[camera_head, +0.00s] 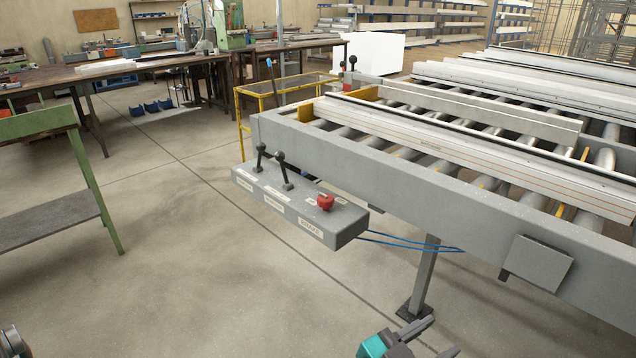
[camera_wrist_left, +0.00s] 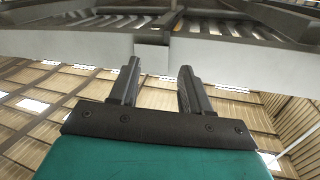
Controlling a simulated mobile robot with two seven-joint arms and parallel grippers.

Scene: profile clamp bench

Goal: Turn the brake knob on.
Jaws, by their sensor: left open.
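The red knob (camera_head: 325,202) sits on top of the grey control box (camera_head: 345,222), near its right end, above a white label whose small text I cannot read surely. Two black ball-topped levers (camera_head: 283,172) stand on the same box to the left of the knob. My left gripper (camera_head: 446,336), with a teal body, is at the bottom edge of the head view, below and right of the knob and well apart from it. In the left wrist view its two dark fingers (camera_wrist_left: 160,68) are spread with nothing between them. The knob does not show in the wrist view. My right gripper is not in view.
The control box is fixed to the grey frame of the roller bench (camera_head: 420,172), which carries long profiles. A support leg (camera_head: 424,275) and blue cables (camera_head: 400,243) are below the frame. A green stand (camera_head: 98,190) is at left. The floor in front of the box is clear.

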